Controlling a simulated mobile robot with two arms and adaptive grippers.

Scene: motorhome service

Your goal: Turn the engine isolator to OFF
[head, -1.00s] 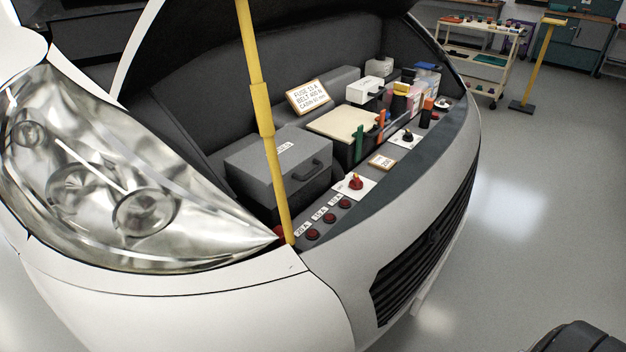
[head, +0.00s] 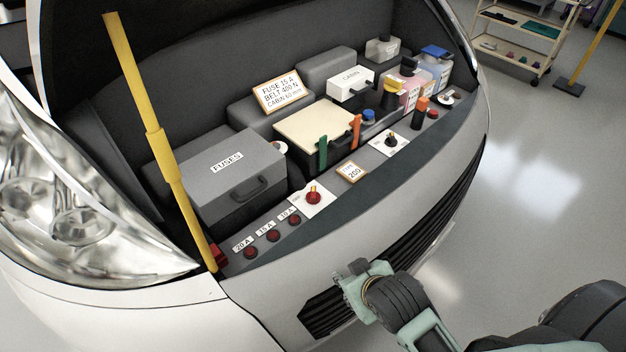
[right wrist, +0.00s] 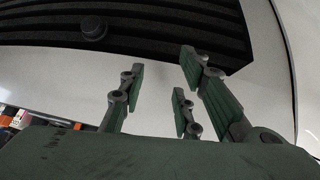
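A red rotary knob (head: 313,197) with a yellow mark sits on a white plate at the front ledge of the engine bay; it looks like the isolator. The yellow mark is at the knob's far side; the plate's small lettering is not readable. A black knob (head: 390,141) on another white plate sits further right. My right gripper (head: 352,284) is in front of the grille, below and to the right of the red knob, touching nothing I can make out. In the right wrist view its fingers (right wrist: 165,88) are spread and empty. My left gripper is not in view.
A yellow prop (head: 164,150) stands at the left of the bay. A grey fuse box (head: 228,178), red buttons (head: 273,235), a 200 card (head: 352,172) and bottles (head: 412,88) surround the ledge. The grille (head: 330,308) and bumper lie below.

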